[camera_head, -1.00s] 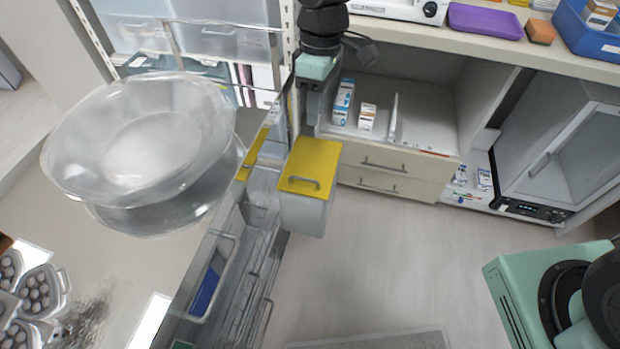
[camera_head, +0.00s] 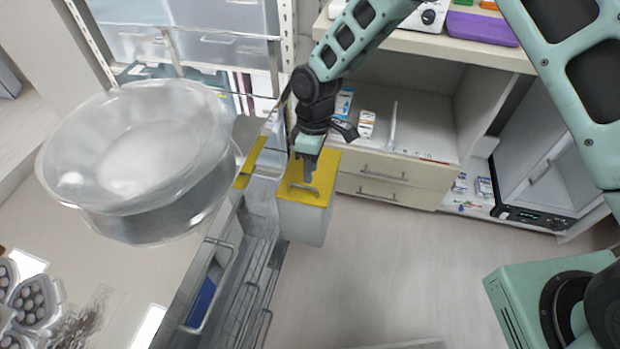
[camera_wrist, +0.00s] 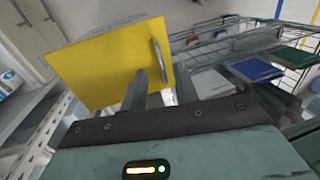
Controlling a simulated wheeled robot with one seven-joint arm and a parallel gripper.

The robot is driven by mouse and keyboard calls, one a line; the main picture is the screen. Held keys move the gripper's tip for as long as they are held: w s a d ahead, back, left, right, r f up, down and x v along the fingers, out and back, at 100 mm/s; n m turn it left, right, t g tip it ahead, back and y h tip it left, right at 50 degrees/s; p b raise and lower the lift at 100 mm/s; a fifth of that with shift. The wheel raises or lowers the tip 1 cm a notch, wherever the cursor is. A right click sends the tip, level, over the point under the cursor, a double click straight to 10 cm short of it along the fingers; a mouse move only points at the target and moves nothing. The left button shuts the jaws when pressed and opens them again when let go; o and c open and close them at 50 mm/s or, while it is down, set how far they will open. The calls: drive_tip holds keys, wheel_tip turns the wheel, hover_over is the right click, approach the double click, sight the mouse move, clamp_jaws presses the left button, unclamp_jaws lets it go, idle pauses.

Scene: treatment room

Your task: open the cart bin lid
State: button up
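The cart bin (camera_head: 302,221) is a white box with a flat yellow lid (camera_head: 325,170) on the side of the cart. The lid is down on the bin, and a grey bar handle (camera_head: 303,190) sits near its front edge. My gripper (camera_head: 309,176) points down over the lid, with its fingertips close to the handle. In the wrist view the yellow lid (camera_wrist: 98,66) fills the upper left, and the handle (camera_wrist: 161,62) stands beside my fingers (camera_wrist: 150,92). The finger gap and any contact with the handle are unclear.
The cart's wire baskets (camera_head: 208,290) run below and left of the bin. A cabinet with drawers (camera_head: 384,183) is behind the bin. The floor (camera_head: 400,270) to the right is clear.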

hover_over(310, 193)
drive_tip(key=shift+f, duration=2.05)
drive_tip(key=shift+c, duration=0.3)
clamp_jaws()
